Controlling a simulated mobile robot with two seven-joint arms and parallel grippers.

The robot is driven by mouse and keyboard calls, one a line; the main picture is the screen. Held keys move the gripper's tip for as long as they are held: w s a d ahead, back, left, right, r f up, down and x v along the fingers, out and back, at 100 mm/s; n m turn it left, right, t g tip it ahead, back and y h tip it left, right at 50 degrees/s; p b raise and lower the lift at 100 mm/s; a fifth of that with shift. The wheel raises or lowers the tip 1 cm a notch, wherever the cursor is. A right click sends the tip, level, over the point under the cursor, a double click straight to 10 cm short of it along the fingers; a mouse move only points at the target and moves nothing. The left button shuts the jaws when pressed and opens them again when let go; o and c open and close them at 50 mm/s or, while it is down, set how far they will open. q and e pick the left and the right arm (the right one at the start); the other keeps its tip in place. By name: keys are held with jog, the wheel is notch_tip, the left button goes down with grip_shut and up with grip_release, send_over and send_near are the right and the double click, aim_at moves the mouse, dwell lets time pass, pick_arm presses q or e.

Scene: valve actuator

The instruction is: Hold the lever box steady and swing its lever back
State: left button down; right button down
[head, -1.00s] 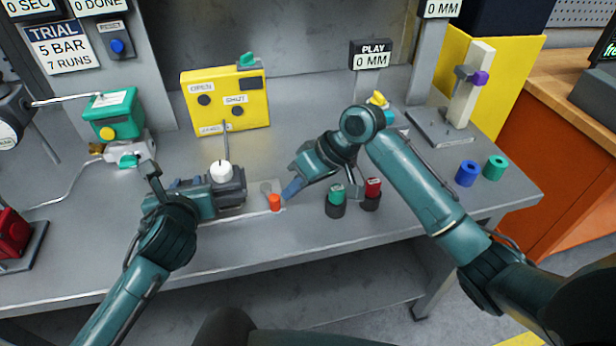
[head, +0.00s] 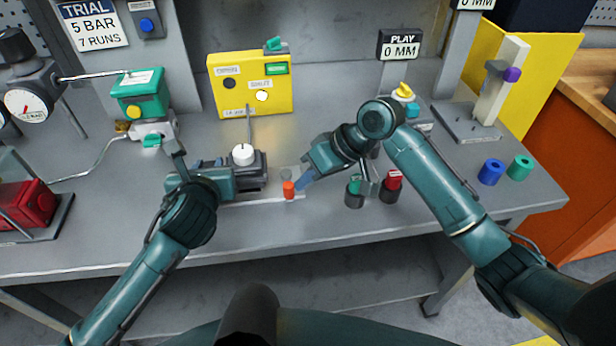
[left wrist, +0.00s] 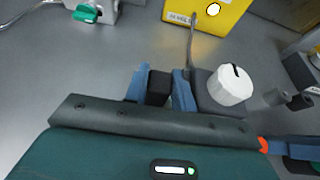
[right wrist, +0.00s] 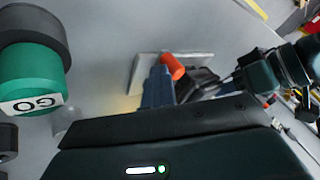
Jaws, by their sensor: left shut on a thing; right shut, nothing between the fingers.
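The lever box (head: 252,168) is a dark grey block with a white round knob (head: 243,155) on top, on a pale base plate. My left gripper (head: 236,178) is shut on a dark block at its left end, seen between the blue fingers in the left wrist view (left wrist: 160,86). The lever's orange-red tip (head: 289,189) stands at the box's right end, and it shows in the right wrist view (right wrist: 172,66). My right gripper (head: 301,184) is shut and empty, its blue fingertips right beside the tip. Whether they touch it I cannot tell.
A yellow panel (head: 230,100) stands behind, joined to the box by a cable; one round lamp and a green indicator are lit. Green (head: 354,190) and red (head: 393,185) buttons stand close under my right arm. A green valve unit (head: 140,95) is at left.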

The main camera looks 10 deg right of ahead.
pick_arm(q)
jog(key=shift+s+f, duration=0.1)
jog(key=shift+f, duration=0.25)
pick_arm(e)
jog(key=d, duration=0.3)
jog(key=w+d, duration=0.1)
jog(key=shift+d+r, duration=0.2)
jog(key=shift+r, duration=0.05)
jog(key=v, duration=0.6)
jog(key=s+v, duration=0.1)
jog(key=v, duration=0.2)
jog(key=shift+s+a+r, duration=0.1)
jog(key=shift+a+r, duration=0.05)
pick_arm(q)
jog(key=c, duration=1.5)
grip_release()
jog(key=o, duration=0.4)
jog(key=shift+r, duration=0.25)
